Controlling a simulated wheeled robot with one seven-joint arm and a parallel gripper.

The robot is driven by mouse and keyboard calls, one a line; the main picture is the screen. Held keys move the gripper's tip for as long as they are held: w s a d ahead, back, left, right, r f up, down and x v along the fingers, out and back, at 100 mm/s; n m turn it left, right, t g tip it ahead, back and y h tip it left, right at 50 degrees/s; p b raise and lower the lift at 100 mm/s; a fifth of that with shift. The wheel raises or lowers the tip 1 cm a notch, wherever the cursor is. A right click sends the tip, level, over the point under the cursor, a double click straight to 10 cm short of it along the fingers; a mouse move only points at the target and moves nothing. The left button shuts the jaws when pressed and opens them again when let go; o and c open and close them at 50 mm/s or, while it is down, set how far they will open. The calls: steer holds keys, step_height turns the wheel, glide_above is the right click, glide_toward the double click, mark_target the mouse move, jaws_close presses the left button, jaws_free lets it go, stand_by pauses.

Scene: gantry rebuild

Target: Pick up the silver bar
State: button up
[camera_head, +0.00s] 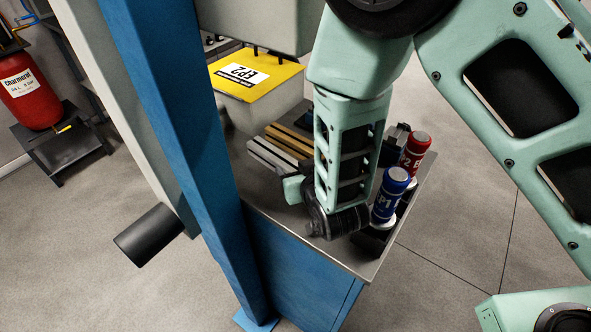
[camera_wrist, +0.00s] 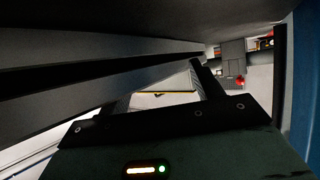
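The silver bar (camera_head: 272,157) lies among other long bars on the table top in the head view, at its left side. My forearm covers the right ends of the bars. My gripper is largely hidden behind that arm in the head view. In the wrist view the two dark fingers of my gripper (camera_wrist: 160,92) stand apart with a clear gap between them. Long dark grey beams (camera_wrist: 70,92) cross close above the fingers from the left; I cannot tell which of them, if any, is the silver bar. Nothing is visibly gripped.
Brass-coloured bars (camera_head: 290,137) lie just behind the silver one. A blue can (camera_head: 388,196) and a red can (camera_head: 414,155) stand right of my forearm. A blue post (camera_head: 180,130) rises at the table's left.

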steer(key=c, duration=1)
steer(key=shift+s, duration=0.1)
steer(key=shift+c, duration=0.7)
steer(key=shift+f, duration=0.1)
